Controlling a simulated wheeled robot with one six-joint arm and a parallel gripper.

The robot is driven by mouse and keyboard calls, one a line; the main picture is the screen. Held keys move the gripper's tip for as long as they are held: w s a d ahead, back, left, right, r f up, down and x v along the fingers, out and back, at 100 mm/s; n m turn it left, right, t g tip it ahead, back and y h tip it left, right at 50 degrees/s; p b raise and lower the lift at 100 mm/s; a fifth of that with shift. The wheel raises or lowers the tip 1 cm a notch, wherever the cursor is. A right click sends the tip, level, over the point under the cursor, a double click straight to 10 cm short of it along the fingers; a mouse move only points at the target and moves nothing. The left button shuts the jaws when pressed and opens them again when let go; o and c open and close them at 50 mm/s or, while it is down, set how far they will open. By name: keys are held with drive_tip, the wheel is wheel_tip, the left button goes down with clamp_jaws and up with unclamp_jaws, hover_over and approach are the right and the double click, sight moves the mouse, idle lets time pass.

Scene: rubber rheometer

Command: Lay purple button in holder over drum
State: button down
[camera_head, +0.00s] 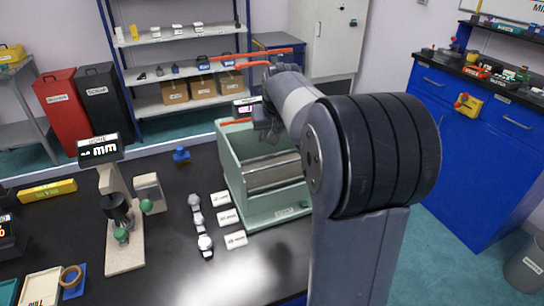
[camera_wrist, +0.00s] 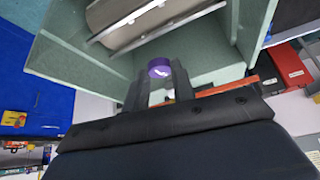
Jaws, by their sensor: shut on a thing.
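A green machine (camera_head: 231,165) stands on the dark bench, with a grey metal drum (camera_head: 272,173) lying across inside it. In the wrist view, the drum (camera_wrist: 118,14) shows at the top, with thin metal bars (camera_wrist: 165,22) running along it. I cannot tell which part is the holder. My gripper (camera_wrist: 160,76) is shut on the purple button (camera_wrist: 160,67), which shows a white mark on its face. The button is near the machine's walls and apart from the drum in the picture. In the head view, my arm hides much of the gripper, and the button is not visible.
Several small white labels (camera_head: 227,217) and round silver pieces (camera_head: 198,219) lie left of the machine. A thickness gauge (camera_head: 120,220) stands further left. A blue piece (camera_head: 181,154) sits behind them.

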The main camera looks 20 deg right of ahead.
sight(272, 155)
wheel_tip(272, 155, down, 8)
drive_tip(key=shift+r, duration=0.1)
idle(0.4)
drive_tip(key=c, duration=1.6)
unclamp_jaws()
drive_tip(key=shift+f, duration=0.2)
drive_tip(key=shift+c, duration=0.2)
drive_tip(key=shift+o, duration=0.9)
drive_tip(key=shift+r, duration=0.1)
drive_tip(key=shift+r, duration=0.15)
drive_tip(key=v, duration=1.2)
